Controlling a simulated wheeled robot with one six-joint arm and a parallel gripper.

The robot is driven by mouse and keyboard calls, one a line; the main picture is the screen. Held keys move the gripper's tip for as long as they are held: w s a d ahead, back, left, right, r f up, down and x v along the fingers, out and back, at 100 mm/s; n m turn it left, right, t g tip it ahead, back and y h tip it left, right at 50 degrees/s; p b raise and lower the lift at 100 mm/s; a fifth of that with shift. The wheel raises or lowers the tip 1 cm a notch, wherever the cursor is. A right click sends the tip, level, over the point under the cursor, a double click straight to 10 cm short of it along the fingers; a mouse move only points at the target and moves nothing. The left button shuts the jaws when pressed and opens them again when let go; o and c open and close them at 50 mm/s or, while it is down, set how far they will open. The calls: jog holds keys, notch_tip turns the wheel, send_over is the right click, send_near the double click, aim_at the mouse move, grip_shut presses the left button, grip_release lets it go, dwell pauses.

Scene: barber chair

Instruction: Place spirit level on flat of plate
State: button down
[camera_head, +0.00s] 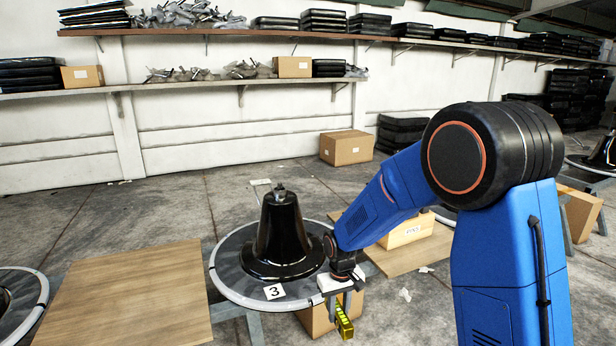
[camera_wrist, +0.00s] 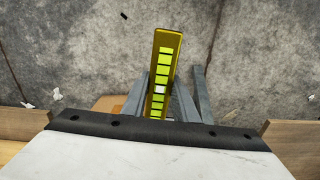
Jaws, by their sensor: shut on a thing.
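My gripper (camera_head: 341,303) is shut on the yellow spirit level (camera_head: 344,323), at the plate's front right edge. The level points down and forward, with its lower end free. It also shows in the wrist view (camera_wrist: 164,58), gripped between the grey fingers, with bright green-yellow segments and one white square along its face. The plate (camera_head: 231,258) is a round grey disc with a pale rim. A glossy black cone-shaped base (camera_head: 279,237) stands on its middle. My wrist hides part of the plate's right side.
A white card marked 3 (camera_head: 274,292) lies on the plate's front. Wooden boards flank the plate, one on the left (camera_head: 125,298) and one on the right (camera_head: 408,252). A wooden box (camera_head: 407,230) stands on the right board. A cardboard box (camera_head: 313,318) is below the plate.

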jog(key=w+d+f+m, duration=0.2)
jog(key=w+d+f, duration=0.4)
jog(key=w+d, duration=0.3)
jog(key=w+d+f+m, duration=0.2)
jog(key=w+d+f, duration=0.5)
jog(key=d, duration=0.3)
jog(key=s+f, duration=0.6)
jog(key=f, duration=0.2)
jog(key=shift+s+d, duration=0.15)
jog(key=shift+d, duration=0.2)
jog(key=shift+d, duration=0.1)
